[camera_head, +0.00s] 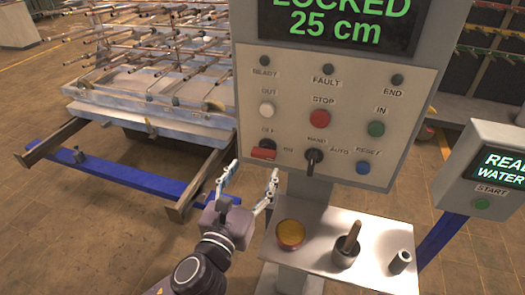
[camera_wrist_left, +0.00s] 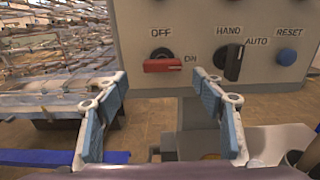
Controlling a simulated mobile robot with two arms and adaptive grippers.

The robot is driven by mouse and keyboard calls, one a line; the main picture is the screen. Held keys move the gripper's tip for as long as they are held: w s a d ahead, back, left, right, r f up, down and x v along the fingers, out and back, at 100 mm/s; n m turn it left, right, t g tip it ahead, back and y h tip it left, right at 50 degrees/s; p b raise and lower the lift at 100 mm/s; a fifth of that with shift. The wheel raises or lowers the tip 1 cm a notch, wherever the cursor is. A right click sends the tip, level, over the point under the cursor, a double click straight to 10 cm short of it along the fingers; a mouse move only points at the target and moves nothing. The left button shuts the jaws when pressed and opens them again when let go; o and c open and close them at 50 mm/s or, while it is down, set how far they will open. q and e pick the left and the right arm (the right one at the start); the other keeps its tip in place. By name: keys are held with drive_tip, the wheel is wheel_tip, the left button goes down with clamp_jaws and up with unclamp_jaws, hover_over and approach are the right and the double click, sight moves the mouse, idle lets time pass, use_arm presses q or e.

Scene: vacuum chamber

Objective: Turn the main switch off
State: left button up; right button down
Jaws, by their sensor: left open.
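The main switch (camera_head: 264,153) is a red handle on a dark round base at the lower left of the grey control panel (camera_head: 288,90). In the wrist view the red handle (camera_wrist_left: 163,65) lies horizontal, towards the ON label, with the OFF label above it. My left gripper (camera_head: 252,172) is open and empty, just below and in front of the switch. In the wrist view the two blue-padded fingers (camera_wrist_left: 158,82) stand on either side of the handle, apart from it. My right gripper is not in view.
The black HAND/AUTO selector (camera_head: 314,157) and blue RESET button (camera_head: 363,168) sit right of the switch. A rack on blue rails (camera_head: 140,182) stands left.

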sight(262, 158)
use_arm(q)
drive_tip(key=p+x, duration=0.1)
drive_tip(key=x, duration=0.6)
drive_tip(key=shift+d, duration=0.2)
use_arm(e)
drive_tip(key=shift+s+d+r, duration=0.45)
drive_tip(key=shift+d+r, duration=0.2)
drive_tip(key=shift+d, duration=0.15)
use_arm(q)
drive_tip(key=c, duration=1.2)
drive_tip(key=shift+o, duration=0.2)
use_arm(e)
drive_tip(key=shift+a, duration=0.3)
